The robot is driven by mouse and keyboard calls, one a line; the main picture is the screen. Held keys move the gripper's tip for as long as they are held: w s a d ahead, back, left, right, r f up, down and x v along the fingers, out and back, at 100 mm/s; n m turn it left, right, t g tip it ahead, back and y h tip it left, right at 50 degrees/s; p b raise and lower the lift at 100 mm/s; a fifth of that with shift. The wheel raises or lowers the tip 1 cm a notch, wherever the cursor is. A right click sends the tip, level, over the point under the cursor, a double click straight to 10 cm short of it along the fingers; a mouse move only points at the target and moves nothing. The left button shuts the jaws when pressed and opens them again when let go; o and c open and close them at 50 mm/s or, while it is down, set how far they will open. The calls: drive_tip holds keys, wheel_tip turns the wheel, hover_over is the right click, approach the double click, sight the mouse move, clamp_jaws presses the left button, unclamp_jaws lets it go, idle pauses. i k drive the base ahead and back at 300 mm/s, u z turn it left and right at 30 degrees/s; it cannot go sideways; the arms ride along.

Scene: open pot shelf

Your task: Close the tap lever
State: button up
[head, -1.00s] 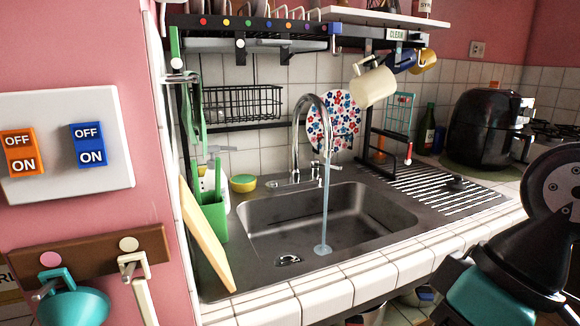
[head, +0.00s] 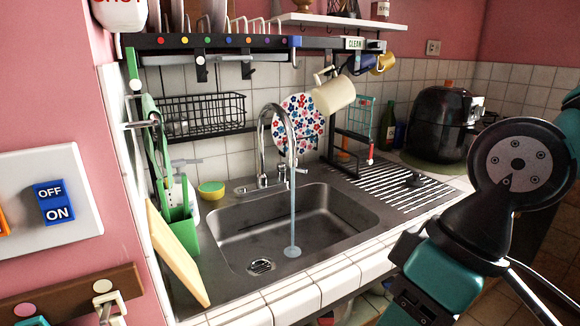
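A chrome tap (head: 265,150) with a tall arched spout stands behind the sink (head: 235,235). A thin stream of water (head: 293,215) runs from its spout into the basin, near the drain. A small chrome lever (head: 301,170) shows low by the tap, partly behind the spout end and stream. Its exact position is hard to tell. My arm, black and teal, fills the right side of the head view, right of the sink. My gripper is not in view.
A drying rack (head: 245,42) with mugs hangs above the sink. A green caddy (head: 181,230) and cutting board (head: 178,255) stand left of the basin. A black air fryer (head: 438,125) is at the right. Wall switches (head: 54,202) are far left. The space above the basin is clear.

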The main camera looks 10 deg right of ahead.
sight(280, 166)
drive_tip(key=k, duration=0.5)
drive_tip(key=z, duration=0.45)
drive_tip(key=i, duration=1.55)
drive_tip(key=u, duration=0.85)
